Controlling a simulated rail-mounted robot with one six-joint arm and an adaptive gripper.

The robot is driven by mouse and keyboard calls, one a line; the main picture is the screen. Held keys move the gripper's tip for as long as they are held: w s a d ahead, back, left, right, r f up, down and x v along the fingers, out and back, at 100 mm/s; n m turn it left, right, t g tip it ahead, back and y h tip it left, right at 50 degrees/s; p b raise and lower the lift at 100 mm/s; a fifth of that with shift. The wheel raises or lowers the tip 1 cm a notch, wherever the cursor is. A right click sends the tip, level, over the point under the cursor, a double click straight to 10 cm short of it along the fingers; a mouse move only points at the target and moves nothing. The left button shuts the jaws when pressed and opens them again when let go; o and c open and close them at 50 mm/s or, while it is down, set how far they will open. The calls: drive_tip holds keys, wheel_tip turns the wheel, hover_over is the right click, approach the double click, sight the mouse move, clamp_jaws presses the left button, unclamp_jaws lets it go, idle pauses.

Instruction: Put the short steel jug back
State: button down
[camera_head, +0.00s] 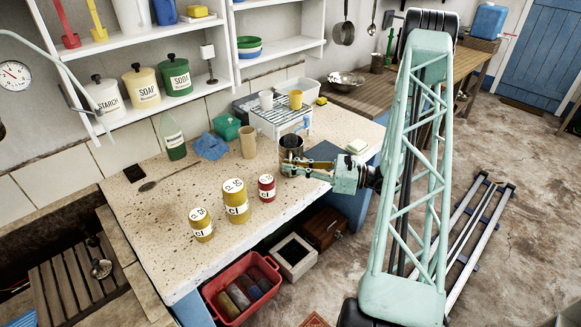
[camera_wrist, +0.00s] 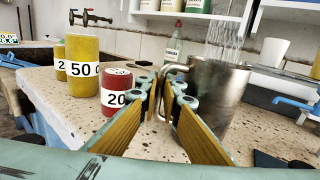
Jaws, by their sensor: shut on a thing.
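The short steel jug (camera_head: 291,146) is upright at the counter's right part, in front of the wire rack. In the wrist view the jug (camera_wrist: 217,95) fills the right of centre, with its handle towards my fingers. My gripper (camera_head: 299,170) reaches in from the right. In the wrist view my gripper (camera_wrist: 163,95) is shut on the jug's handle, its yellow-lined fingers on either side. I cannot tell whether the jug's base touches the counter. Thin white streaks show above its mouth in the wrist view.
The stone counter (camera_head: 170,212) holds a red weight (camera_head: 266,188), yellow weights (camera_head: 235,203), a beige cup (camera_head: 248,142) and a blue cloth (camera_head: 211,145). The wire rack (camera_head: 277,117) carries cups. The counter's middle is mostly clear. A red crate (camera_head: 225,303) is on the floor below.

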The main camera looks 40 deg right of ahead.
drive_tip(key=c, duration=2.8)
unclamp_jaws()
drive_tip(key=shift+f, duration=0.1)
drive_tip(key=shift+s, duration=0.1)
drive_tip(key=shift+p+v, duration=0.75)
drive_tip(key=shift+v, duration=5.2)
